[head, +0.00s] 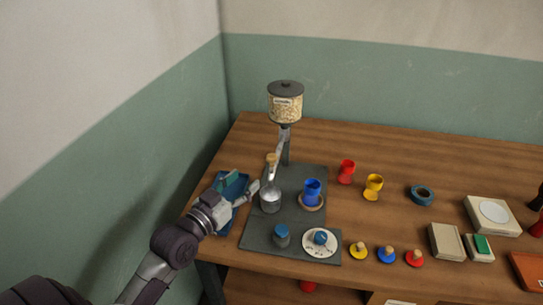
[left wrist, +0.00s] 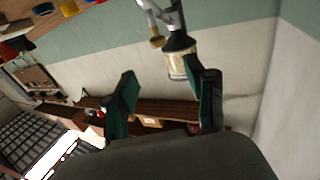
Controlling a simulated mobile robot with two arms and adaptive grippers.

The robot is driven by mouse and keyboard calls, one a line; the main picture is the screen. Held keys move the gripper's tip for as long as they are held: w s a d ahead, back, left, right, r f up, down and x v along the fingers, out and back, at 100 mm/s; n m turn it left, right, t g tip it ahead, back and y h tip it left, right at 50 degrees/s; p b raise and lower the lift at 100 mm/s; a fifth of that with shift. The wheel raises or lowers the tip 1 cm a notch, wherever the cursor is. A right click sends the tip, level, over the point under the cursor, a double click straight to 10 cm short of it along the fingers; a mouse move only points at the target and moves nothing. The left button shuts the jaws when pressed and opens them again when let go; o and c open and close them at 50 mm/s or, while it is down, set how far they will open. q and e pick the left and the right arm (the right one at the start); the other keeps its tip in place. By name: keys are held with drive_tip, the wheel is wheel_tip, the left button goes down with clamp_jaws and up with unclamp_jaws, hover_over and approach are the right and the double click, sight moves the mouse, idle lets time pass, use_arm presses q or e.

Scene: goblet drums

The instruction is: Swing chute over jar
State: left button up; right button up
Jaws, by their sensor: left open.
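A hopper (head: 285,105) full of pale grains stands on a post at the back of the dark mat (head: 290,240). Its silver chute (head: 281,143) slopes down toward the front left, with a wooden knob (head: 271,159) beside it. A grey, glassy jar (head: 270,202) stands below the chute's lower end; exact alignment is unclear. My left gripper (head: 254,188) is open and empty, just left of the jar and below the knob. In the left wrist view the hopper (left wrist: 177,62) and knob (left wrist: 157,42) show beyond the open fingers (left wrist: 165,98). My right gripper is not in view.
A blue goblet (head: 312,187) stands on a round wooden base right of the jar. A blue tray (head: 232,185) lies under my left wrist. Red (head: 347,170) and yellow (head: 373,185) goblets stand farther right. A small grey-blue pot (head: 281,237) and white dish (head: 320,249) sit in front.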

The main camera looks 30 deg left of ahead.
sight(269, 159)
use_arm(q)
drive_tip(key=w, duration=0.4)
drive_tip(key=w+d+p, duration=0.1)
drive_tip(key=w, duration=0.7)
drive_tip(key=shift+w+d+p, duration=0.3)
drive_tip(key=shift+w+p, duration=0.1)
drive_tip(key=shift+c, duration=0.2)
clamp_jaws()
